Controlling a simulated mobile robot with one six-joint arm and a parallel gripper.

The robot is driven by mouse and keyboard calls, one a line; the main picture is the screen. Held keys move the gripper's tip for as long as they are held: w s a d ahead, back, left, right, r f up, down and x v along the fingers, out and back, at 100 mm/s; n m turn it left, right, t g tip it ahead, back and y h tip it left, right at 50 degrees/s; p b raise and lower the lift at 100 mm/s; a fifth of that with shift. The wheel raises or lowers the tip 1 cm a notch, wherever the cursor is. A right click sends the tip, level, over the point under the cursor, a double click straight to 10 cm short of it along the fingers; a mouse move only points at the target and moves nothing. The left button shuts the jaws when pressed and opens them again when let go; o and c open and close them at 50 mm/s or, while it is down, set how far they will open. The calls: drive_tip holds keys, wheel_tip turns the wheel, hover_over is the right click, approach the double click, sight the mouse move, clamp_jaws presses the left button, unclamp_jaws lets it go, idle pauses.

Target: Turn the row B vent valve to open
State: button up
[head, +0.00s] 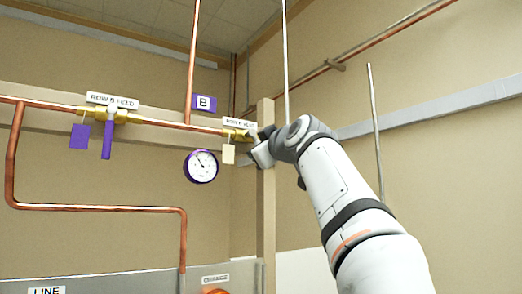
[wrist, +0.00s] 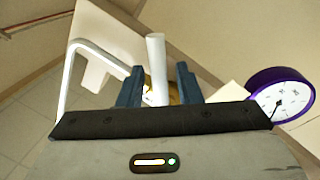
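The row B vent valve (head: 235,133) is a brass body on the copper pipe, under a partly covered white label (head: 239,123). A cream tag (head: 228,153) hangs below it. My gripper (head: 259,150) is at the valve's right side and hides its handle in the head view. In the wrist view a white lever (wrist: 156,65) stands between the two dark fingers of my gripper (wrist: 158,86). The fingers are open, with a gap on each side of the lever. A bit of brass shows behind it. I cannot tell the valve's exact position.
The row B feed valve (head: 108,115), with a purple lever (head: 108,139), is to the left. A purple-rimmed gauge (head: 201,166) hangs below the pipe, close right in the wrist view (wrist: 283,97). A wooden post (head: 266,205) stands by my gripper. A thin grey rod (head: 375,130) rises behind my arm.

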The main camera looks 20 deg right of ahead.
drive_tip(key=s+d+b, duration=0.1)
drive_tip(key=s+b, duration=0.2)
drive_tip(key=s, duration=0.4)
drive_tip(key=shift+s+f, duration=0.35)
drive_tip(key=shift+f, duration=0.1)
drive_tip(key=shift+d, duration=0.1)
drive_tip(key=shift+c, duration=0.2)
